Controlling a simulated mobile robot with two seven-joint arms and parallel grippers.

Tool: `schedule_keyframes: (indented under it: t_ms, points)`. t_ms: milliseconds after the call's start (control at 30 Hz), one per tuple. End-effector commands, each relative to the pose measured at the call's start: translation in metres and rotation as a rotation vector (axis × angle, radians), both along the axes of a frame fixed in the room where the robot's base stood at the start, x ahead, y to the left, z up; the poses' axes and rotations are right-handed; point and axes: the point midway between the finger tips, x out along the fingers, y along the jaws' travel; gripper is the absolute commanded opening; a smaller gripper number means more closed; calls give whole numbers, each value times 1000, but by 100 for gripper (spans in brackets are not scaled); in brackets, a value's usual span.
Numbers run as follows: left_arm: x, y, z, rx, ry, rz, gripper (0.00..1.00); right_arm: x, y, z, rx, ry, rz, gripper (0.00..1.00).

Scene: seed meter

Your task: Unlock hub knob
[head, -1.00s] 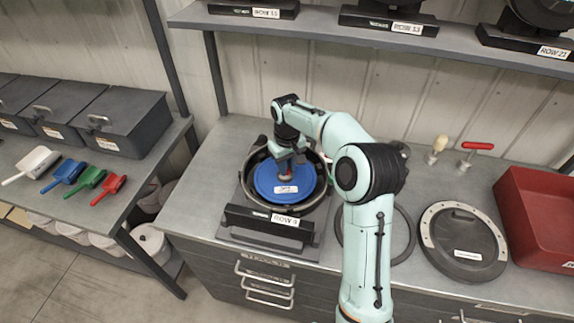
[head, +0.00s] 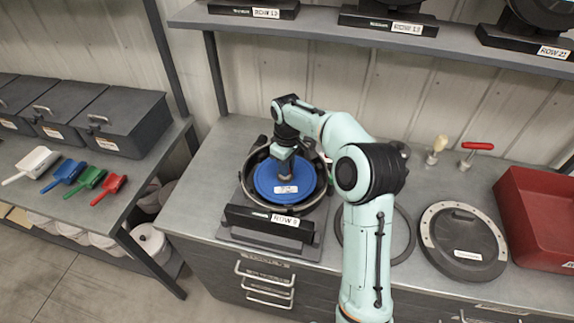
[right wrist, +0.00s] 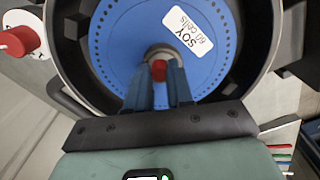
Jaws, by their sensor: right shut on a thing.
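The seed meter stands on the bench with its black round housing (head: 248,205) open, and a blue seed plate (head: 265,190) lies inside. The plate, labelled SOY 60 cells, also shows in the right wrist view (right wrist: 112,50). The hub knob (right wrist: 159,70) has a red top and sits at the plate's centre in a grey hub. My right gripper (head: 285,172) points down over the plate's centre and is shut on the knob. In the right wrist view its two fingers stand on either side of the red part. My left gripper is out of view.
A black round cover (head: 464,241) and a dark ring (head: 407,236) lie on the bench to the right, beside a red bin (head: 540,225). Another red knob (right wrist: 14,42) shows at the left of the right wrist view. A shelf (head: 370,42) runs above the bench.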

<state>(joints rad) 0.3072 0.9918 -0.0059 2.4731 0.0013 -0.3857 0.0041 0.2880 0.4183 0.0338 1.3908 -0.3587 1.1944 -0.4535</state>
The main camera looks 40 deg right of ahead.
Motion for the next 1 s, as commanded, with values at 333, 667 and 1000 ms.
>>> schedule_keyframes:
  t_ms: [333, 667, 1000]
  points:
    - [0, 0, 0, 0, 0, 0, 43, 0, 0, 0, -1, -1, -1, 47]
    - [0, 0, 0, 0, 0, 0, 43, 0, 0, 7, -1, -1, -1, 47]
    - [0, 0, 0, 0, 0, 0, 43, 2, 0, 76, -2, -7, 0, 47]
